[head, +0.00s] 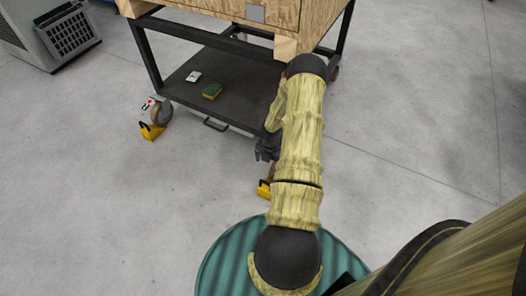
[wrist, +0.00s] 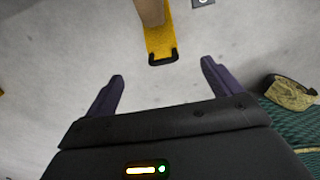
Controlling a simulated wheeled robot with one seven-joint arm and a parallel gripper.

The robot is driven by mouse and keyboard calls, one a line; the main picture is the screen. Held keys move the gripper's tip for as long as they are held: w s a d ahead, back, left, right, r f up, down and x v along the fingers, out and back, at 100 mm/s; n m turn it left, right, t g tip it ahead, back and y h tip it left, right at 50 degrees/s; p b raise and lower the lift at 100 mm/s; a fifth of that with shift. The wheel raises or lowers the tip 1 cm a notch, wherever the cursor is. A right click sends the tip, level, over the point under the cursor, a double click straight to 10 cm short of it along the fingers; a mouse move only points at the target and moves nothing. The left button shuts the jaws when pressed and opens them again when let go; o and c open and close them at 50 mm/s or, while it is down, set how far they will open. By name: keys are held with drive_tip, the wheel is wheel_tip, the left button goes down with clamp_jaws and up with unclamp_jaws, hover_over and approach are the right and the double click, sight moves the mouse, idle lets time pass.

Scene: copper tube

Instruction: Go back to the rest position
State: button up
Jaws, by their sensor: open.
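My gripper (wrist: 163,82) shows in the wrist view with its two dark fingers spread wide and nothing between them. It is above the grey concrete floor. In the head view my arm reaches forward beside the cart, and the gripper is mostly hidden behind the arm. A yellow wheel chock (wrist: 160,42) with a black end lies on the floor beyond the fingertips in the wrist view, apart from them. No copper tube can be made out in either view.
A cart with a black lower shelf (head: 235,95) carries a wooden crate (head: 270,12). Another yellow chock (head: 151,131) sits by a wheel. A grey machine (head: 55,35) stands at upper left. The right-hand floor is clear.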

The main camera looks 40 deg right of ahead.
drive_tip(key=w+a+r+m+p, duration=0.1)
drive_tip(key=a+r+m, duration=0.25)
drive_tip(key=r, duration=0.45)
drive_tip(key=w+a+r+m+h+p, duration=0.1)
drive_tip(key=a+r+m, duration=0.3)
drive_tip(key=r, duration=0.5)
drive_tip(key=w+a+r+m+p, duration=0.1)
drive_tip(key=a+r+m+p, duration=0.1)
drive_tip(key=a+r, duration=0.45)
drive_tip(key=s+a+r+m+t+p, duration=0.1)
drive_tip(key=s+a+r+m, duration=0.35)
drive_tip(key=r, duration=0.25)
drive_tip(key=s+a+r+m+t+y+p, duration=0.1)
drive_tip(key=s+a+r+m+p, duration=0.15)
drive_tip(key=a+r+m, duration=0.35)
drive_tip(key=s+a+r+m+t, duration=0.1)
drive_tip(key=s+a+r+m, duration=0.3)
drive_tip(key=r, duration=0.4)
wheel_tip(320, 180, up, 37)
drive_tip(key=n+p, duration=0.1)
drive_tip(key=p, duration=3.7)
drive_tip(key=shift+d+n, duration=0.2)
drive_tip(key=shift+n, duration=0.1)
drive_tip(key=shift+s, duration=0.1)
